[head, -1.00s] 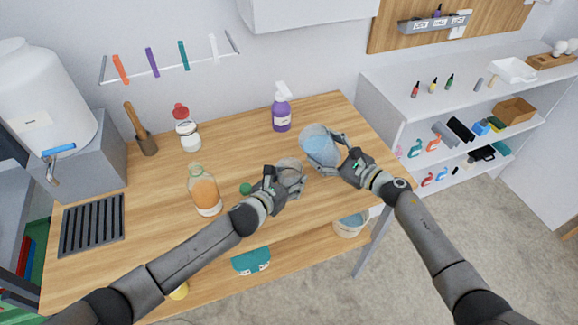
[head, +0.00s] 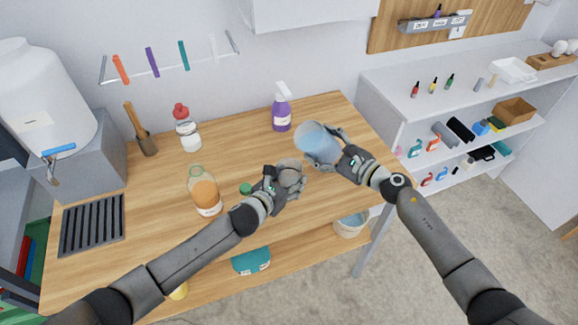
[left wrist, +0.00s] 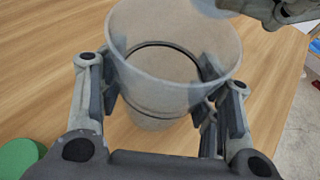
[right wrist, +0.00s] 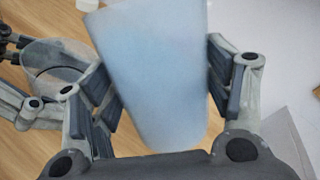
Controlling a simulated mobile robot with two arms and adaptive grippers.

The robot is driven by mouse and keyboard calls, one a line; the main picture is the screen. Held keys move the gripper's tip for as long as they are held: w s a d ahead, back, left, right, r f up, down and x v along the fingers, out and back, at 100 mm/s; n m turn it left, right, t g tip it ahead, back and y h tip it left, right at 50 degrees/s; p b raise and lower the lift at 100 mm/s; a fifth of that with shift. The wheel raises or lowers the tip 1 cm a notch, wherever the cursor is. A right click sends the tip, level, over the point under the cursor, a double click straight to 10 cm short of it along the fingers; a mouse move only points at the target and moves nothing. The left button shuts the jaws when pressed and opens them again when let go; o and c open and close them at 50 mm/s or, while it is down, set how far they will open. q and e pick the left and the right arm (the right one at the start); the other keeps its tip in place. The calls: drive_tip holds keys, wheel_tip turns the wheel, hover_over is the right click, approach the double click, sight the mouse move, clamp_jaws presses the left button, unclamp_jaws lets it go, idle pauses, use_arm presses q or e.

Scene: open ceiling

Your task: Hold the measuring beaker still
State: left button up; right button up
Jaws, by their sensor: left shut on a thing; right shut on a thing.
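The measuring beaker (head: 290,166) is a clear, empty-looking cup. My left gripper (head: 287,180) is shut around its sides and holds it upright; its open rim and walls show in the left wrist view (left wrist: 165,90). My right gripper (head: 332,149) is shut on a larger translucent container with pale blue contents (head: 315,139), which fills the middle of the right wrist view (right wrist: 155,70). That container is raised and tilted left, just up and right of the beaker. I see no stream between them. The beaker also shows at the left of the right wrist view (right wrist: 52,62).
An orange bottle (head: 204,192) and a green cap (head: 246,189) are left of my left gripper. A purple spray bottle (head: 281,112), a red-capped bottle (head: 187,130) and a wooden-handled tool (head: 141,130) stand along the back. The wooden table (head: 150,205) has clear room between them.

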drive_tip(key=shift+a+r+n, duration=0.1)
drive_tip(key=shift+r+n, duration=0.6)
drive_tip(key=shift+n, duration=0.1)
idle(0.6)
drive_tip(key=shift+f+n+h, duration=0.2)
drive_tip(key=shift+n+h, duration=0.2)
drive_tip(key=shift+n, duration=0.3)
idle(0.7)
drive_tip(key=shift+s+r+n+h, duration=0.1)
drive_tip(key=shift+r+n+h, duration=0.2)
drive_tip(key=shift+r+n, duration=0.35)
idle(1.7)
drive_tip(key=shift+a+f+n, duration=0.1)
drive_tip(key=shift+f+n, duration=0.05)
drive_tip(key=shift+n, duration=0.1)
idle(0.8)
